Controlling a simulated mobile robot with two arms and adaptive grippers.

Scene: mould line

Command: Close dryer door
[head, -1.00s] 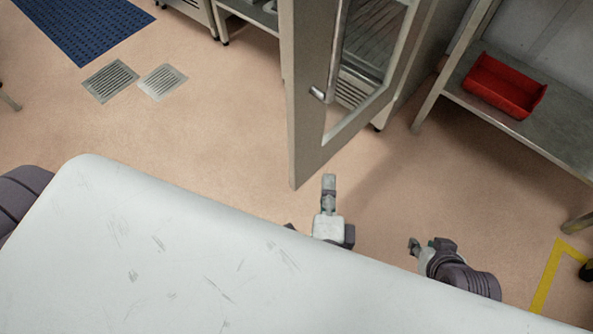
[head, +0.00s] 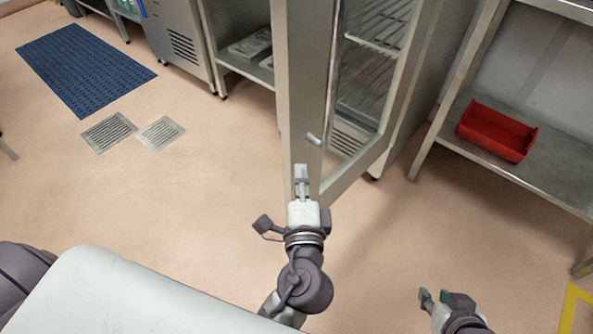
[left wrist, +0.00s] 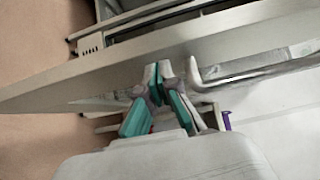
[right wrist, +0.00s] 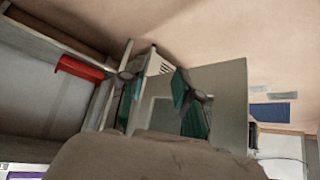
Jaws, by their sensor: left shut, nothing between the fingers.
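The dryer door (head: 305,95) stands open, a metal frame with a glass pane and a small handle (head: 313,138). Racks of the dryer (head: 375,50) show through and behind it. My left gripper (head: 301,172) is shut and empty, its fingertips at the lower part of the door, just below the handle. In the left wrist view the fingertips (left wrist: 156,72) are close to the door face (left wrist: 60,85); whether they touch it I cannot tell. My right gripper (head: 434,298) is at the lower right, apart from the door; its fingers are spread in the right wrist view (right wrist: 155,95).
A metal shelf table (head: 560,170) with a red bin (head: 497,130) stands to the right. Steel cabinets (head: 180,45) stand at the back left. A blue mat (head: 85,68) and floor grates (head: 108,132) lie on open floor at left.

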